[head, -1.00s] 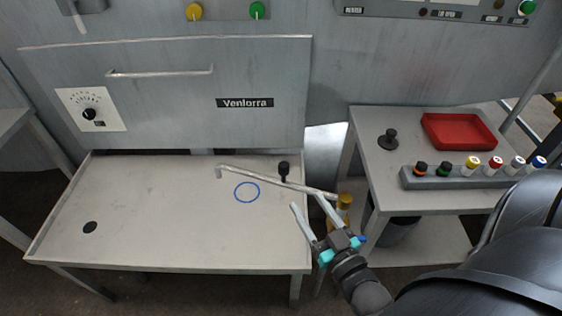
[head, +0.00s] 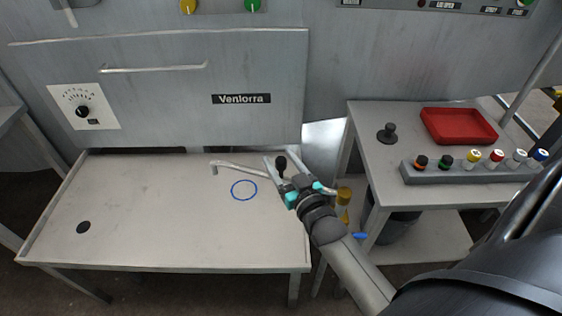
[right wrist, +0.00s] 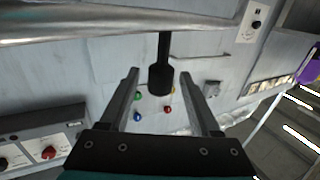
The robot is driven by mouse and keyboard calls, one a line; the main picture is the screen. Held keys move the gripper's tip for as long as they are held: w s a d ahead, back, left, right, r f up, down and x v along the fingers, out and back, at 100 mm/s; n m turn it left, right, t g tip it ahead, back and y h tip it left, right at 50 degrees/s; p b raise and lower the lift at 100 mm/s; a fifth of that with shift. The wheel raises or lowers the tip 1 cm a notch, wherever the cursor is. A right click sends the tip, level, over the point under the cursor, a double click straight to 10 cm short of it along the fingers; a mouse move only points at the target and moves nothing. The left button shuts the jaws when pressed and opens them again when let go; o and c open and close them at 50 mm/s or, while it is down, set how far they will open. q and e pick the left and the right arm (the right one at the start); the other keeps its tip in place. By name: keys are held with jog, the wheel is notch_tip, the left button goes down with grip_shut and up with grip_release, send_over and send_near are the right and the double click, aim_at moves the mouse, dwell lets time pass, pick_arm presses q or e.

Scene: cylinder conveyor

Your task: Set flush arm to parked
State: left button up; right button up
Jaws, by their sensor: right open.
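The flush arm (head: 233,166) is a thin grey pipe with a downturned spout, reaching over the pale table from the right. Its black knob handle (head: 281,163) stands up near my right gripper (head: 280,170). In the right wrist view the pipe (right wrist: 110,25) crosses the top and the black knob (right wrist: 161,78) lies between the two fingers of the open gripper (right wrist: 159,75). I cannot tell whether either finger touches it. A blue ring (head: 244,190) is marked on the table below the spout. The pipe's right part is hidden behind my gripper. My left gripper is not in view.
The table (head: 150,215) has a dark hole (head: 83,227) at front left and is otherwise bare. A yellow post (head: 343,198) stands between the tables. The right side table holds a black knob-shaped piece (head: 387,133), a red tray (head: 458,125) and a rack (head: 470,172) of capped bottles.

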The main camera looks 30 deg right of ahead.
jog(key=shift+c, duration=0.4)
grip_shut()
dwell(1.0)
